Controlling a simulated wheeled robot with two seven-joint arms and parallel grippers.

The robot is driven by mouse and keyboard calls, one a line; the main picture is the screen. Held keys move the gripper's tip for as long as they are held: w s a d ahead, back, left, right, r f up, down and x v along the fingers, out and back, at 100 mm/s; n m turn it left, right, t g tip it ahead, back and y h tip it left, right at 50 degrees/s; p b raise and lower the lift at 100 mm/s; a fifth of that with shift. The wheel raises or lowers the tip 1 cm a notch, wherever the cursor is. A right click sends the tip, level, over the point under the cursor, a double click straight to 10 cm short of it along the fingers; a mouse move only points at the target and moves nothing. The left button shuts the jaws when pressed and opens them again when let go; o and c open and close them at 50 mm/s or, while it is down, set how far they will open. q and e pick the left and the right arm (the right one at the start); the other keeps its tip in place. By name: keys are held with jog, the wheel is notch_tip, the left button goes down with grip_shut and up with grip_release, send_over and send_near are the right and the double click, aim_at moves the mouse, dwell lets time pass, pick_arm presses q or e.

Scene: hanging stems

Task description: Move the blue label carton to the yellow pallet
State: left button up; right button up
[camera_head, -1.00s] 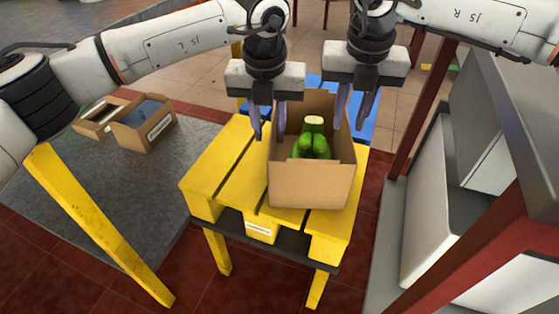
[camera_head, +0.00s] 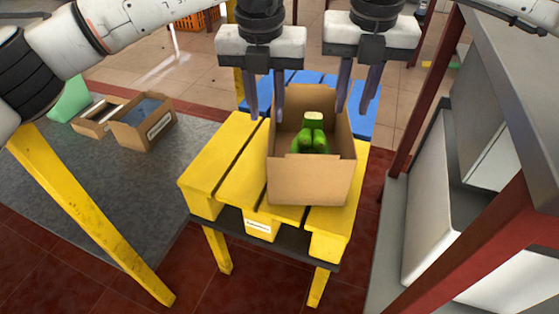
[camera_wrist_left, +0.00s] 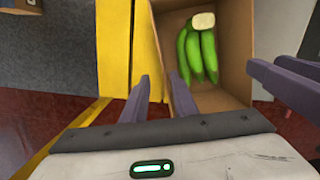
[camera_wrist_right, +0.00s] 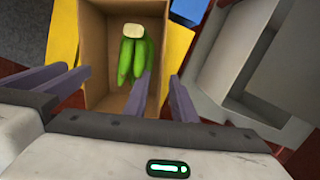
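An open brown carton (camera_head: 308,181) stands upright on the yellow pallet (camera_head: 222,160), with green bananas (camera_head: 313,138) inside. No blue label shows on its visible sides. My left gripper (camera_head: 266,117) is open and empty at the carton's left wall. In the left wrist view its two fingers (camera_wrist_left: 160,82) are apart near the left rim. My right gripper (camera_head: 352,109) is open and empty above the right wall. In the right wrist view its fingers (camera_wrist_right: 160,82) are apart near the right rim. I cannot tell the exact clearance to the walls.
A blue pallet (camera_head: 369,114) lies behind the yellow one. Brown boxes (camera_head: 145,129) stand on the grey mat (camera_head: 95,185) at left, one with a white label. Yellow posts and a red-framed grey shelf (camera_head: 425,200) flank the pallet.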

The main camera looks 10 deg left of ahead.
notch_tip(320, 180, up, 4)
jog(key=shift+f, duration=0.1)
jog(key=shift+w+p, duration=0.1)
jog(key=shift+p, duration=0.2)
